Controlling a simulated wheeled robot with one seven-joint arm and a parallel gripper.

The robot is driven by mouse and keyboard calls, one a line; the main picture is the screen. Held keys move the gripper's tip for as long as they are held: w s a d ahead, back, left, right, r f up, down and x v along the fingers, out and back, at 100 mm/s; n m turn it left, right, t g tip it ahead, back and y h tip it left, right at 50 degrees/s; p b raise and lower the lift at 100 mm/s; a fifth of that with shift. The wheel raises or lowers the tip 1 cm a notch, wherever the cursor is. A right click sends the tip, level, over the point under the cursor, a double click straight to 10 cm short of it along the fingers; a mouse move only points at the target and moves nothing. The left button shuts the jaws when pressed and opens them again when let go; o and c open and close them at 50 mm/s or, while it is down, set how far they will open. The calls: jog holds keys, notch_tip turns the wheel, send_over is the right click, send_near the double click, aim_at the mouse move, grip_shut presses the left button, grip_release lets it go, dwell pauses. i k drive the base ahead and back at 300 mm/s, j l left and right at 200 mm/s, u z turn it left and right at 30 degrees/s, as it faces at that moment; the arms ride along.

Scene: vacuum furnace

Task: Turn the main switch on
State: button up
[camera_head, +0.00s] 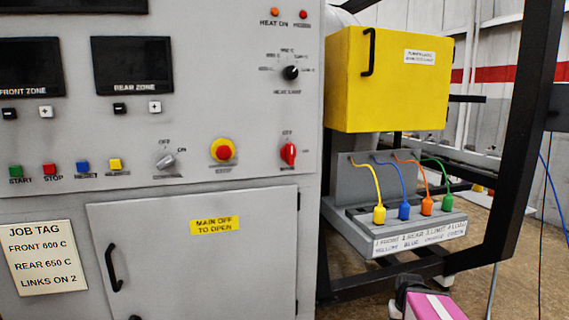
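The grey furnace panel (215,90) fills the left and middle. A red rotary switch (289,153) sits at its lower right, its handle roughly upright under a small label that seems to read OFF. A grey rotary switch (165,159), with OFF above and ON at its right, sits further left; its handle is tilted. The labels are too small to tell for certain which is the main switch. A pink and white part with a dark end shows at the bottom right and may belong to my arm. I see no gripper fingers.
A red and yellow emergency button (223,150) sits between the two switches. Below is a closed door (195,260) labelled MAIN OFF TO OPEN. At right are a yellow box (388,90), a grey plug tray (400,230) with coloured cables, and a black frame (518,130).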

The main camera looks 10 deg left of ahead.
aim_at(288, 153)
jog(key=u, duration=1.2)
